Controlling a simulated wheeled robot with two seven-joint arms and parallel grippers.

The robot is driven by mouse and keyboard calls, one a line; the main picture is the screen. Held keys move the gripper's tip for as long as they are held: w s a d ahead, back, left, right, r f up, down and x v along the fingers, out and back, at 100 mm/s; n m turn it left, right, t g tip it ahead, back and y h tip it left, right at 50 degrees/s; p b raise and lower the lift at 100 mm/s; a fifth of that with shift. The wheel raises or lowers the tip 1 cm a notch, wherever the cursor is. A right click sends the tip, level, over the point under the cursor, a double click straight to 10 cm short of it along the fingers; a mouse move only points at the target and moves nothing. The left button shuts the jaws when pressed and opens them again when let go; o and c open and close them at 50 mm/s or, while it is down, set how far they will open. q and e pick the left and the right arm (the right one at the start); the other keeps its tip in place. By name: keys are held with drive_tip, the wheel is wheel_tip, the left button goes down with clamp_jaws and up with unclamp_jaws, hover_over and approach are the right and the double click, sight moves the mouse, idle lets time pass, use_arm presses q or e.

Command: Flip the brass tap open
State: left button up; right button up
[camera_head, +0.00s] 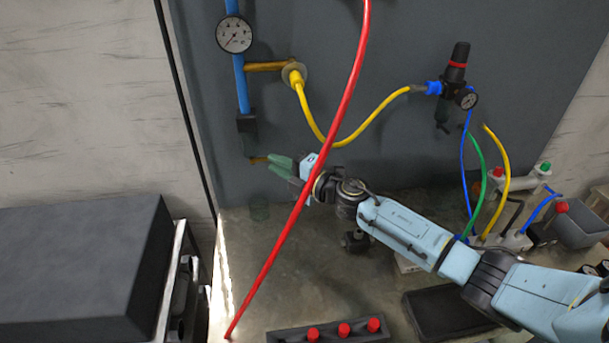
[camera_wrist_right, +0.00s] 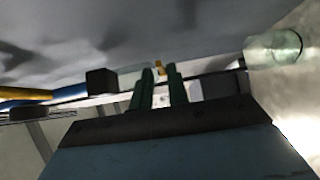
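The brass tap (camera_head: 257,160) is a small yellow-brown piece at the lower end of the dark block (camera_head: 247,125) on the blue pipe, against the grey wall panel. My right gripper (camera_head: 280,166) has green fingers that point left at the tap, with their tips just beside it. In the right wrist view, a gap shows between the fingers (camera_wrist_right: 158,78). A small brass piece (camera_wrist_right: 160,67) shows in line with that gap, just beyond the tips. Contact is not clear. My left gripper is out of view.
A red hose (camera_head: 335,118) crosses in front of my right wrist in the head view. A pressure gauge (camera_head: 234,34) and a yellow hose (camera_head: 375,122) are on the panel. A dark box (camera_head: 85,265) stands at left.

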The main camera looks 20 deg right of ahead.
drive_tip(key=b+v, duration=0.1)
drive_tip(key=v, duration=1)
drive_tip(key=shift+s, duration=0.2)
drive_tip(key=shift+d, duration=0.1)
